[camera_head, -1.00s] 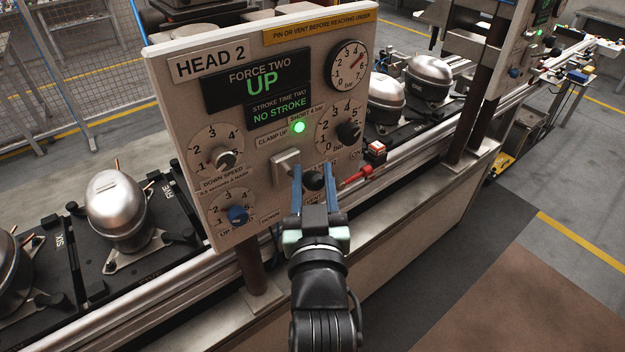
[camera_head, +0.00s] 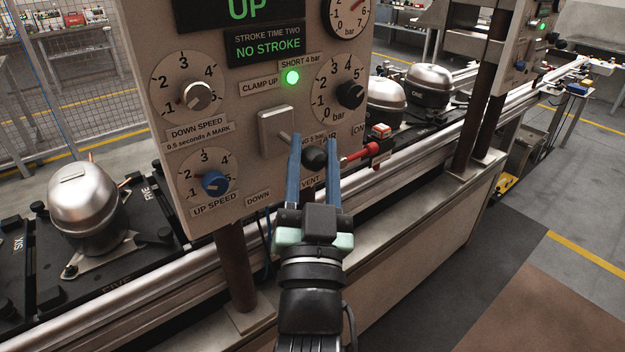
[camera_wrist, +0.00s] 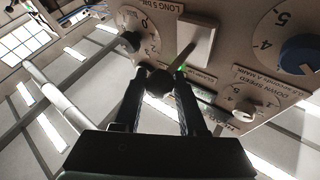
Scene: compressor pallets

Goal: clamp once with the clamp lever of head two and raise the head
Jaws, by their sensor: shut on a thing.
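The clamp lever has a black ball knob (camera_head: 315,159) on a short shaft from a pale square plate (camera_head: 277,132) on the head two panel (camera_head: 240,105). My gripper (camera_head: 315,145) is shut on the knob, one blue finger on each side. In the wrist view the knob (camera_wrist: 158,83) lies between the dark fingers, with the lever plate (camera_wrist: 197,45) beyond. The lever points right and slightly down from its plate in the head view. The green lamp (camera_head: 291,77) beside CLAMP UP is lit. The displays read UP and NO STROKE (camera_head: 268,46).
Dials surround the lever, including a black pressure knob (camera_head: 350,94) and a blue speed knob (camera_head: 215,182). A red-handled valve (camera_head: 362,152) sits close right of my gripper. Silver compressors (camera_head: 84,205) stand on the line behind the panel. The floor at right is clear.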

